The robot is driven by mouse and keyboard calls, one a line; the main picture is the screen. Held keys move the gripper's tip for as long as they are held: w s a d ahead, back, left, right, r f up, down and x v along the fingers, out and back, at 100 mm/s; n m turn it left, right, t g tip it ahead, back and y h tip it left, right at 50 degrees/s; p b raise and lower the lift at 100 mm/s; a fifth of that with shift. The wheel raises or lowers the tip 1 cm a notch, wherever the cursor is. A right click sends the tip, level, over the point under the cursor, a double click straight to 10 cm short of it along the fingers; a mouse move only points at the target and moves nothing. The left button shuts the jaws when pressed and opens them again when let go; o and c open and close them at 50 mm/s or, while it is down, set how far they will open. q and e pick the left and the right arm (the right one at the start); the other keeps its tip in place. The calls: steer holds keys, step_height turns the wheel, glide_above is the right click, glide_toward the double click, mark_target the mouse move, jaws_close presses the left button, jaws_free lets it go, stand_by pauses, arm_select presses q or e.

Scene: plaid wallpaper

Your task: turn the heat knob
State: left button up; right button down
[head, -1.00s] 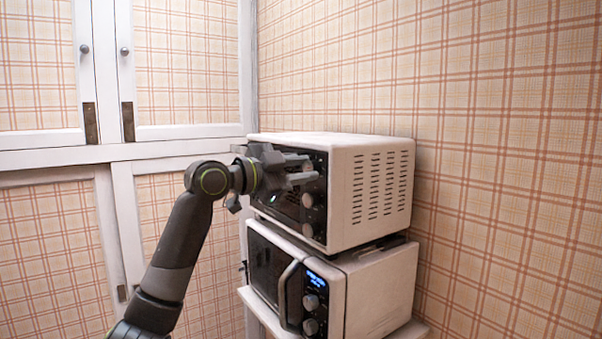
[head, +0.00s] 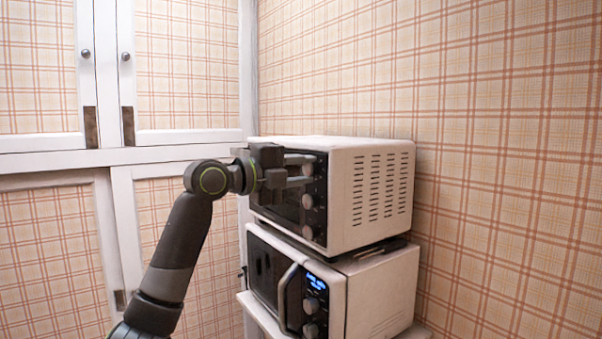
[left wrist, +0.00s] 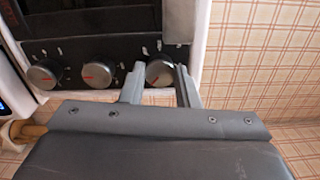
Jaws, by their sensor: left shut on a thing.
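A white toaster oven (head: 372,236) with a black front stands on a microwave. Its knobs run in a column down the right of the front. The middle knob (head: 308,201) and bottom knob (head: 307,232) are free. In the left wrist view the knobs line up sideways: a left knob (left wrist: 42,74), a middle knob (left wrist: 97,76) and a right knob (left wrist: 159,72), each with a red mark. My left gripper (head: 304,170) is at the top knob. In the wrist view its fingers (left wrist: 160,80) are on either side of the right knob, shut on it. Labels are too small to read.
The microwave (head: 375,300) below has a lit blue display and a front handle (head: 285,296). White cupboard doors (head: 188,65) stand at the left. The plaid wall (head: 500,150) is close to the ovens' right side.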

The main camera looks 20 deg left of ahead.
arm_select(q)
steer(key=m, duration=0.4)
steer(key=shift+f+m, duration=0.15)
steer(key=shift+m, duration=0.15)
steer(key=shift+m+b, duration=0.45)
steer(key=shift+m, duration=2.05)
steer(key=o, duration=1)
steer(key=shift+c, duration=0.2)
steer(key=shift+a, duration=0.1)
